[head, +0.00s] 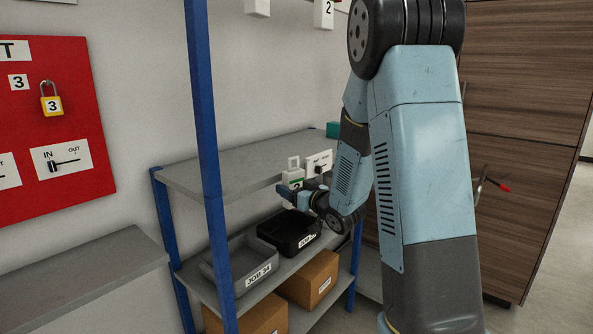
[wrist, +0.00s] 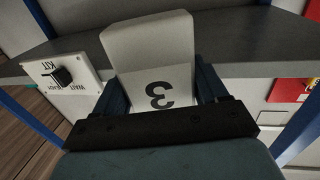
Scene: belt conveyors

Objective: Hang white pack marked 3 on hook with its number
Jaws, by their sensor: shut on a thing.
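The white pack (head: 294,173) is in my gripper (head: 290,190), near the front edge of the grey upper shelf in the head view. In the wrist view the pack (wrist: 150,42) sits between the two dark fingers (wrist: 158,92), with a black 3 upside down on its face. The fingers are shut on it. Whether it touches the shelf I cannot tell. High on the wall in the head view are a white piece marked 2 (head: 324,14) and another white piece (head: 257,6), both cut by the top edge. No hook marked 3 shows clearly.
A white switch box (wrist: 62,75) is beside the pack on the shelf (head: 215,170). A blue post (head: 203,110) stands in front. Grey (head: 243,268) and black (head: 290,232) trays sit below. A red board (head: 50,115) with a yellow padlock marked 3 (head: 51,104) is at left.

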